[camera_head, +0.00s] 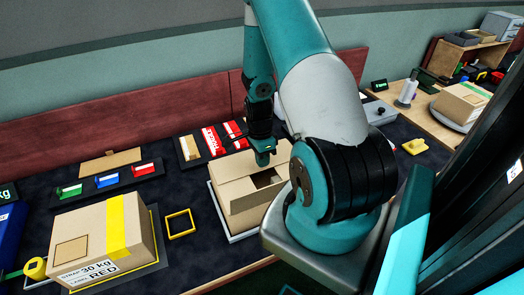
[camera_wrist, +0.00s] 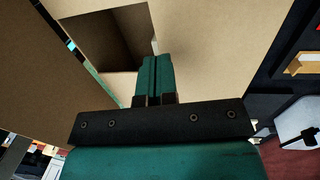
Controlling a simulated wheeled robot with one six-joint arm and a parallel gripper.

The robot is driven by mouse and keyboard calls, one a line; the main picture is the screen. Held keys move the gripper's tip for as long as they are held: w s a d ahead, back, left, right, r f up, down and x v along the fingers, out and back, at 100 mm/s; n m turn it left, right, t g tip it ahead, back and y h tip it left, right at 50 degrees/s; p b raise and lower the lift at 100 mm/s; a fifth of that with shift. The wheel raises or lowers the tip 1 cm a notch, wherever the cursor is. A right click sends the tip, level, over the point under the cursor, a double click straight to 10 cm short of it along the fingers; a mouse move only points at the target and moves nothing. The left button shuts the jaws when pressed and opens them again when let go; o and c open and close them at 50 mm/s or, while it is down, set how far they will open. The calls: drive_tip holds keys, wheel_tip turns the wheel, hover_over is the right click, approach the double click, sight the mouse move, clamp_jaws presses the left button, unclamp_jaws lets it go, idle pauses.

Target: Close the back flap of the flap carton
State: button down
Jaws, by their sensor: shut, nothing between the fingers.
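The flap carton (camera_head: 238,194) is a plain brown box on a pale base on the dark bench, partly hidden behind my arm. Its top is partly open, with a dark gap between the flaps; the opening also shows in the wrist view (camera_wrist: 108,42). My gripper (camera_head: 264,160) is at the carton's back edge, pointing down. In the wrist view, my gripper's teal fingers (camera_wrist: 156,62) are together, empty, over a brown cardboard panel beside the opening. I cannot tell whether they touch it. Another large cardboard panel (camera_wrist: 35,75) fills the left side.
A taped carton (camera_head: 100,240) stands at the front left, with a yellow square frame (camera_head: 180,223) between it and the flap carton. Red and white boxes (camera_head: 215,140) lie behind. A maroon panel (camera_head: 120,115) runs along the bench's back. A second table (camera_head: 440,120) is at right.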

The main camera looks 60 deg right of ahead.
wheel_tip(320, 180, up, 5)
drive_tip(key=p, duration=0.3)
drive_tip(key=shift+p, duration=0.4)
drive_tip(key=shift+w+r+b, duration=0.1)
drive_tip(key=shift+r+b, duration=0.15)
drive_tip(key=shift+b, duration=0.75)
wheel_tip(320, 180, up, 8)
drive_tip(key=b, duration=0.1)
drive_tip(key=w+a+r+n+t, duration=0.1)
drive_tip(key=a+r+n, duration=0.3)
drive_tip(key=a+n, duration=0.25)
drive_tip(key=w+a+r+n+y+b, duration=0.1)
drive_tip(key=a+r+n, duration=0.35)
drive_tip(key=a, duration=0.35)
drive_tip(key=a+r+n+t, duration=0.1)
drive_tip(key=a+r+n, duration=0.2)
drive_tip(key=a+n, duration=0.4)
drive_tip(key=s+a+r+n+y, duration=0.1)
drive_tip(key=s+a+r+n, duration=0.2)
drive_tip(key=s+a+n, duration=0.2)
drive_tip(key=s+a+r+n+y, duration=0.1)
drive_tip(key=s+a+r+n, duration=0.1)
drive_tip(key=s+a+n, duration=0.4)
drive_tip(key=a+n+b, duration=0.1)
drive_tip(key=a+n, duration=0.1)
drive_tip(key=a, duration=0.1)
drive_tip(key=shift+r+n, duration=0.3)
drive_tip(key=shift+r, duration=0.1)
